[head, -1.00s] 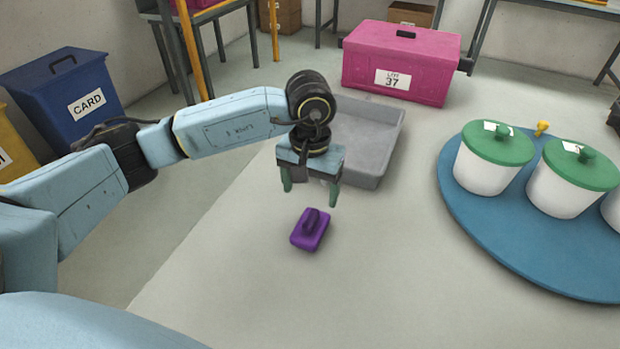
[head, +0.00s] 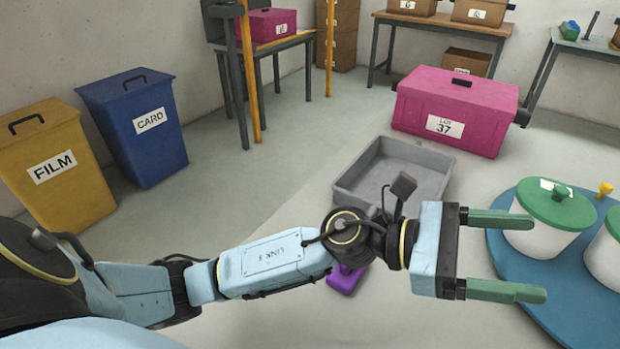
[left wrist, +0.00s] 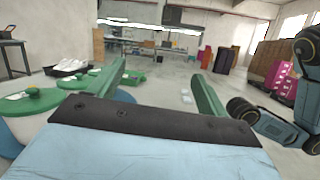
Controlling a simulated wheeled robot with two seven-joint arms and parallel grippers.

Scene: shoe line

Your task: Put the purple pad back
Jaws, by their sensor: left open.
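The purple pad (head: 346,279) lies on the pale table, partly hidden behind my left arm in the head view. The grey tray (head: 352,186) sits just behind it and looks empty. My left gripper (head: 516,255) is open and empty, level, its green fingers pointing right toward the blue round board. It is to the right of the pad and apart from it. In the left wrist view the two fingers (left wrist: 163,90) are spread with nothing between them. My right gripper is not seen.
White pots with green lids (head: 558,206) stand on the blue round board (head: 510,262) at the right, close to my left fingertips. A pink box (head: 460,98) marked 37 stands behind the tray. Blue CARD (head: 140,130) and yellow FILM (head: 55,165) bins are at the left.

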